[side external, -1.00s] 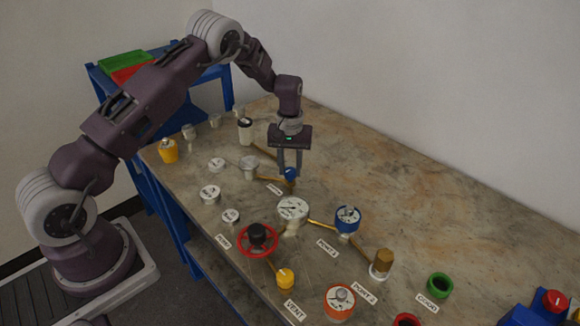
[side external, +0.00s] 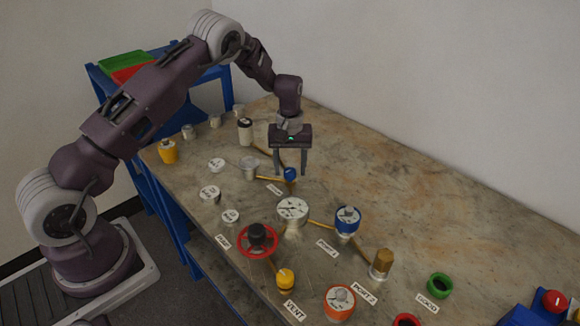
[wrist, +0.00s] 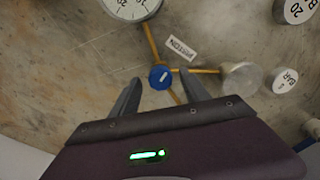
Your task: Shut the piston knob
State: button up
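The piston knob (wrist: 160,77) is a small blue round knob with a pale mark on top. It sits where brass pipes meet, beside the PISTON label (wrist: 180,47). In the side view the blue knob (side external: 290,173) shows between the fingers of my gripper (side external: 290,175). The fingers are spread, one on each side of the knob, with space around it. In the wrist view my gripper (wrist: 160,81) is open and empty, and the knob appears between and slightly beyond the fingertips. Whether the fingertips are level with the knob, I cannot tell.
A large white gauge (side external: 292,209) stands in front of the knob, and a grey cylinder (side external: 249,168) stands left. A blue-rimmed gauge (side external: 347,220) and a red handwheel (side external: 257,239) are nearer the camera. The tabletop (side external: 400,190) is clear to the right.

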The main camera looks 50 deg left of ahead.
aim_at(290, 170)
notch_tip(290, 170, up, 7)
jog(key=shift+r, duration=0.1)
dwell(0.4)
jog(key=s+d+r+m+t, duration=0.2)
jog(key=s+d+r, duration=0.2)
jog(key=s+r, duration=0.5)
jog(key=s+d+r+m+t, duration=0.15)
jog(key=s+d+r, duration=0.35)
jog(key=r, duration=0.8)
jog(key=s+d+m+t, duration=0.2)
jog(key=s+m, duration=0.3)
jog(key=s, duration=1.6)
jog(key=shift+m, duration=0.35)
